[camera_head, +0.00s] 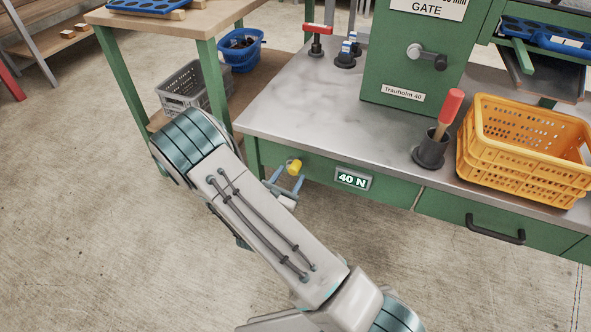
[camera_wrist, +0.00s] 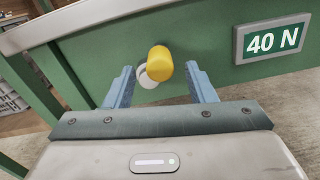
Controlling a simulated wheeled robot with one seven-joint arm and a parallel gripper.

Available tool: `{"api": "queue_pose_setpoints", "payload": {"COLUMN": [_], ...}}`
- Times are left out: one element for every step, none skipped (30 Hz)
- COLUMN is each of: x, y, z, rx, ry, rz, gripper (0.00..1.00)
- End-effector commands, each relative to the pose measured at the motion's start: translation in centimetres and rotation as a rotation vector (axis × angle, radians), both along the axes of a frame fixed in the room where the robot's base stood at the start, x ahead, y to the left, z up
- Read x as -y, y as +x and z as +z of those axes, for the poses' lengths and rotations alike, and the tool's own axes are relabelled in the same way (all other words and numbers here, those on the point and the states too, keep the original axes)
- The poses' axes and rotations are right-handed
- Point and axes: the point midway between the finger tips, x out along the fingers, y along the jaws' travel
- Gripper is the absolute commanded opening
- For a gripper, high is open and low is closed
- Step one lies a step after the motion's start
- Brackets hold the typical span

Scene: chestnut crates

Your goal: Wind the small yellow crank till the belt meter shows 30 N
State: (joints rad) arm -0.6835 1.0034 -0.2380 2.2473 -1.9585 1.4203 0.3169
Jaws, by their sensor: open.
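The small yellow crank (camera_head: 294,166) sits on the green front panel under the metal bench top. In the wrist view its yellow knob (camera_wrist: 160,61) stands out from a round pale hub (camera_wrist: 149,76) just left of it. The belt meter (camera_head: 353,179) is right of the crank and reads 40 N; it also shows in the wrist view (camera_wrist: 273,40). My gripper (camera_head: 284,183) is open at the crank. In the wrist view its two blue fingers (camera_wrist: 160,82) are spread to the left and right of the knob, apart from it. Nothing is held.
An orange crate (camera_head: 525,178) and a holder (camera_head: 430,152) with a red-handled tool stand on the bench top (camera_head: 300,100). A black drawer handle (camera_head: 495,230) is right of the meter. A wooden table, a grey crate (camera_head: 181,91) and a blue basket (camera_head: 240,60) are left.

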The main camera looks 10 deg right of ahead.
Motion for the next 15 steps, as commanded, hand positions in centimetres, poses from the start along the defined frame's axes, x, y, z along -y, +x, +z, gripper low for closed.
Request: {"api": "queue_pose_setpoints", "payload": {"x": [0.7, 1.0, 1.4, 1.7, 1.9, 2.2, 2.4, 2.6, 2.7, 2.8, 2.9, 3.0, 3.0, 3.1, 3.1], "y": [0.9, 1.3, 1.8, 2.2, 2.5, 2.9, 3.2, 3.4, 3.6, 3.8, 3.9, 4.0, 4.0, 4.1, 4.1], "z": [-0.3, -0.2, -0.2, -0.1, -0.2, -0.2, -0.1, -0.1, -0.1, -0.1, 0.0, 0.0, 0.0, 0.0, 0.0], "rx": [0.003, 0.002, 0.003, 0.003, 0.003, 0.002, 0.002, 0.002, 0.002, 0.001, 0.001, 0.000, 0.000, 0.000, 0.000], "ry": [0.002, 0.002, 0.002, 0.001, 0.001, 0.002, 0.003, 0.003, 0.001, 0.000, 0.000, 0.000, 0.000, 0.000, 0.000], "rz": [-0.004, -0.003, -0.004, -0.002, -0.003, -0.003, -0.002, -0.002, -0.002, -0.002, -0.001, -0.001, -0.001, 0.000, 0.000], "gripper": [0.50, 0.50, 0.50, 0.50, 0.50, 0.50, 0.50, 0.50, 0.50, 0.50, 0.50, 0.50, 0.50, 0.50, 0.50]}}
